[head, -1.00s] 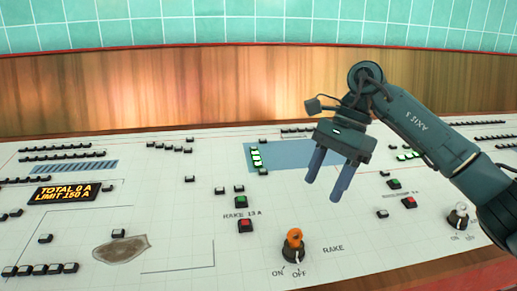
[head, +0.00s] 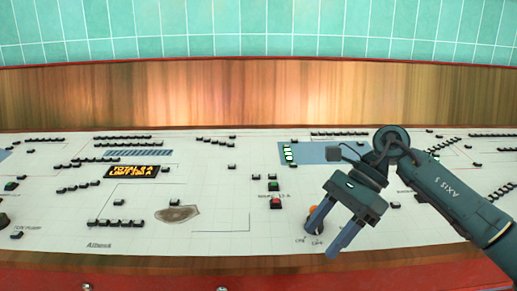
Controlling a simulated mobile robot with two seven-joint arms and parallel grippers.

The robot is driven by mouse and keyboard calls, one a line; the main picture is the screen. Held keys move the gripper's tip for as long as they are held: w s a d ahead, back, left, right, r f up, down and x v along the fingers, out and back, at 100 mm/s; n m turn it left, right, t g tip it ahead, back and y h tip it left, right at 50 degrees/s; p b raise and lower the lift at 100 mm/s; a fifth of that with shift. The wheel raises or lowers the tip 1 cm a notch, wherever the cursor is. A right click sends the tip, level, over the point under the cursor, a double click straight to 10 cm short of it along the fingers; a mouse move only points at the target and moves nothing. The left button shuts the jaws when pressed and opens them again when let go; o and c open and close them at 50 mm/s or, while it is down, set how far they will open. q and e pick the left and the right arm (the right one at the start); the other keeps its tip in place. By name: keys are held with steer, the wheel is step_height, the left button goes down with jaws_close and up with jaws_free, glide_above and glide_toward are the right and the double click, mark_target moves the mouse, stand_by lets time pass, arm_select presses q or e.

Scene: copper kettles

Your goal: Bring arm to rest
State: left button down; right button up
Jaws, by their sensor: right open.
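My right gripper (head: 333,233) comes in from the right on its grey-blue arm. My left gripper does not show.
A red button (head: 276,203) and a green button (head: 273,187) sit left of the gripper. An amber display (head: 132,172) and a brown stain (head: 177,213) lie further left. A wooden backboard (head: 200,95) closes the panel's rear. The panel's front left is mostly flat.

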steer(key=s+a+f+m+y, duration=0.1)
steer(key=s+a+m+y, duration=0.95)
steer(key=a+y, duration=0.3)
steer(key=d+f+m+t+h, duration=0.45)
steer(key=m+t, duration=0.65)
steer(key=m, duration=0.6)
steer(key=d+f+m+t+h, duration=0.5)
steer(key=m+t, duration=0.6)
steer(key=m, duration=0.7)
arm_select(q)
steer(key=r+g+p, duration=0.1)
steer(key=p, duration=0.5)
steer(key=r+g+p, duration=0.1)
steer(key=p, duration=0.5)
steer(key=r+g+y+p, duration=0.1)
steer(key=p, duration=0.5)
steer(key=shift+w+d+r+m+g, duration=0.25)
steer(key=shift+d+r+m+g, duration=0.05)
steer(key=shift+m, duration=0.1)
arm_select(e)
steer(key=s+d+f+m+g+h, duration=0.5)
steer(key=s+d+m+g+h, duration=0.1)
steer(key=s+m+g+h, duration=0.2)
steer(key=shift+s+f+m, duration=0.15)
steer(key=shift+s+m, duration=0.05)
steer(key=shift+m, duration=0.35)
